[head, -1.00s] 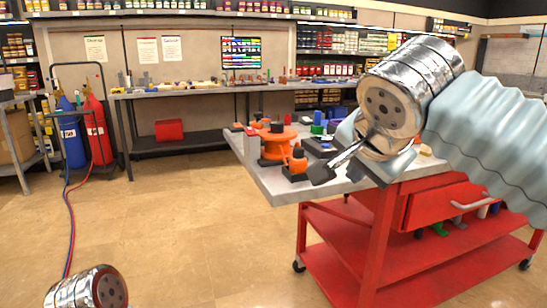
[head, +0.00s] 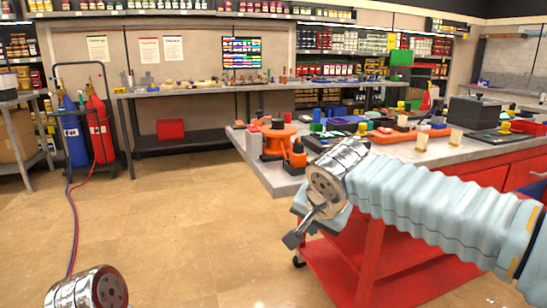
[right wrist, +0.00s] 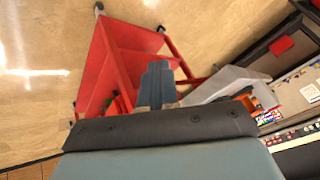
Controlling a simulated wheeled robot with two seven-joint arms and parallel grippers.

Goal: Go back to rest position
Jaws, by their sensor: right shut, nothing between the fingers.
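My right gripper (head: 294,239) is shut and empty, below a silver wrist in the head view. It hangs in front of the near corner of the red cart (head: 360,262), apart from the objects on top. In the right wrist view the closed fingers (right wrist: 157,85) show over the tilted red cart (right wrist: 112,65) and floor. An orange pump part (head: 276,138) and a smaller orange part with a black cap (head: 296,156) stand on the cart's grey top (head: 266,172). My left arm shows only a silver wrist end at bottom left; its fingers are out of view.
Several coloured parts and a dark box (head: 474,112) stand further along the cart top. Red and blue gas cylinders (head: 97,130) stand at left with hoses on the floor. A workbench (head: 200,88) runs along the back wall. The floor at centre left is clear.

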